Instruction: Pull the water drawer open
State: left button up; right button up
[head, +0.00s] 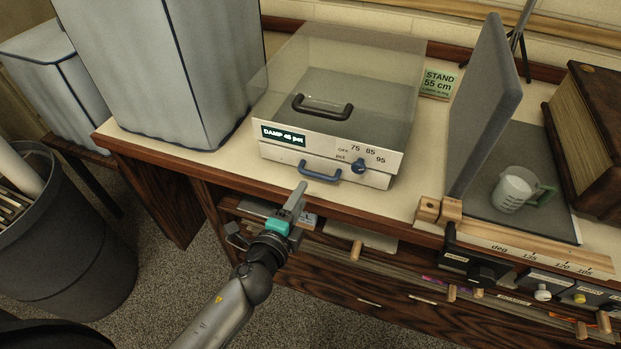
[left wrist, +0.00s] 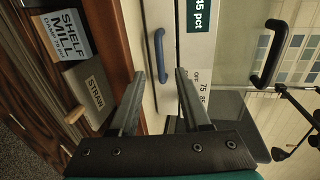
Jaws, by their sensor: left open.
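The water drawer (head: 347,178) is the low white front at the bottom of a clear-lidded box on the bench. It looks shut, flush under the panel. Its blue bar handle (head: 319,173) sits left of centre and also shows in the left wrist view (left wrist: 160,55). My left gripper (head: 300,188) is in front of the drawer, just short of the handle and slightly left of it. In the left wrist view its two fingers (left wrist: 160,78) are apart, with the handle ahead between their tips and nothing held. My right gripper is not in view.
The box (head: 410,125) has a "DAMP" display, a blue dial and a black lid handle (head: 322,107). A grey covered block (head: 175,80) stands close on its left. Below the bench edge are shelves and wooden-knobbed drawers. A grey upright panel (head: 484,105) and cup (head: 512,190) stand right.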

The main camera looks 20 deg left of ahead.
aim_at(313, 176)
pick_arm(q)
jog(key=x, duration=0.7)
jog(key=shift+w+f+b, duration=0.1)
jog(key=shift+w+b, duration=0.1)
jog(key=shift+b, duration=0.15)
grip_shut()
dwell(1.1)
